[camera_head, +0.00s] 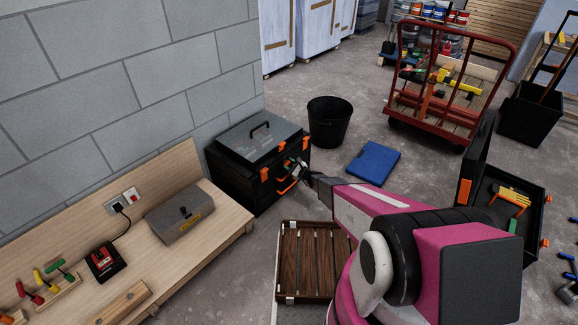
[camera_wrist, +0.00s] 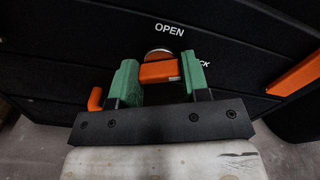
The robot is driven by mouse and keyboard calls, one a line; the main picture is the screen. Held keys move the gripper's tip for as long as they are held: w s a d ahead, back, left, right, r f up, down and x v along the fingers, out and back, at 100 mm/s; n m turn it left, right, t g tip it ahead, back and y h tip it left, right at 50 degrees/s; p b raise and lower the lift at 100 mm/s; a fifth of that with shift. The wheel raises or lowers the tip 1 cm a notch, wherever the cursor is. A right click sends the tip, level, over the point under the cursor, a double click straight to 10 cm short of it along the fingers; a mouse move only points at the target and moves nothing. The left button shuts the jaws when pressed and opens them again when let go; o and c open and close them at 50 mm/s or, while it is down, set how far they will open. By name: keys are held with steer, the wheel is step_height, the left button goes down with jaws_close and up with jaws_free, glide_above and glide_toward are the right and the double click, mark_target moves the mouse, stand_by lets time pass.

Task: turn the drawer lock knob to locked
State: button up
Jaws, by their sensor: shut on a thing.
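The drawer lock knob (camera_wrist: 160,71) is an orange bar on a round silver base, on the black front of a tool chest (camera_head: 240,177). In the wrist view the bar lies level across the picture. The word OPEN stands above it, and a partly covered word ending in CK stands to its right. My gripper (camera_wrist: 158,78) has its green fingers on the bar's two ends, shut on it. In the head view my gripper (camera_head: 298,170) is at the chest's front, and the knob is too small and covered to make out.
Orange latches and a handle (camera_wrist: 296,75) are on the chest front. A wooden bench (camera_head: 226,218) stands left of the chest, a slatted crate (camera_head: 306,262) in front, a black bucket (camera_head: 329,122) behind and a blue folded item (camera_head: 373,163) on the floor to the right.

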steer(key=m, duration=0.4)
steer(key=shift+m, duration=0.4)
stand_by(0.4)
steer(key=o, duration=0.9)
steer(key=shift+s+d, duration=0.1)
steer(key=v, duration=1)
steer(key=shift+s+d, duration=0.25)
